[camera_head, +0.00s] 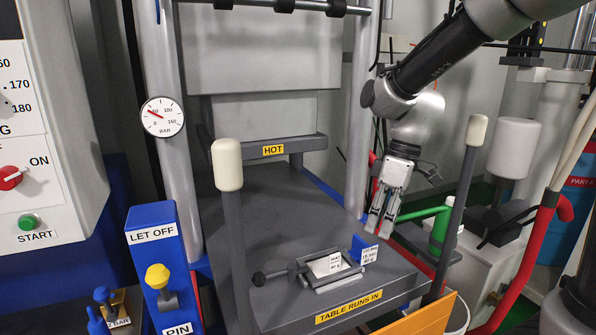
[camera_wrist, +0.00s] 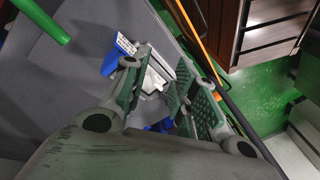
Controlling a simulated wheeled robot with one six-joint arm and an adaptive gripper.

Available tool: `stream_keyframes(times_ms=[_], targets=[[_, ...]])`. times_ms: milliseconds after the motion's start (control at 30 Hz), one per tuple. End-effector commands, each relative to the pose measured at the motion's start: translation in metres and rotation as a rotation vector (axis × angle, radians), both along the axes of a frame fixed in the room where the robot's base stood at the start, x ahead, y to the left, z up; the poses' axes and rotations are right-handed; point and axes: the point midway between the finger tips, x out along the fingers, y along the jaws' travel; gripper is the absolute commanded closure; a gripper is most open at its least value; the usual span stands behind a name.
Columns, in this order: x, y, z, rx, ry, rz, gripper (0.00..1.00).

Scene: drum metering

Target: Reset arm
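My gripper (camera_head: 379,228) hangs from my arm at the right side of the grey press table (camera_head: 270,205), pointing down. It is above the table's right edge, right of the small metal frame (camera_head: 322,270) with white labels and a dark knob handle. In the wrist view my gripper (camera_wrist: 158,65) shows two green-padded fingers standing apart, with nothing held between them. A white-labelled piece with a blue part (camera_wrist: 122,48) shows beyond the left finger.
Two pale-knobbed levers, left (camera_head: 227,165) and right (camera_head: 476,130), rise beside the table. A green pipe (camera_head: 425,213) lies right of my gripper. A blue LET OFF post (camera_head: 160,260) with a yellow knob stands at left. Red pipes and a white cylinder (camera_head: 515,148) are at right.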

Motion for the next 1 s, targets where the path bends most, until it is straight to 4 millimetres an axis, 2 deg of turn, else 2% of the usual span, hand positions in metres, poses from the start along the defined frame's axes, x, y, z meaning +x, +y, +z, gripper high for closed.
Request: stream_keyframes(times_ms=[100, 200, 300, 400, 500, 600, 1000], targets=[[-0.031, -0.053, 0.019, -0.094, -0.019, -0.400, 0.72], [-0.061, -0.097, 0.033, -0.134, -0.073, -0.702, 0.72], [-0.089, -0.131, 0.044, -0.137, -0.145, -0.893, 0.72], [-0.112, -0.153, 0.053, -0.125, -0.222, -0.964, 0.72], [-0.127, -0.165, 0.061, -0.105, -0.282, -1.007, 0.72], [-0.132, -0.171, 0.070, -0.082, -0.326, -1.038, 0.72], [-0.134, -0.175, 0.074, -0.077, -0.338, -1.057, 0.72]])
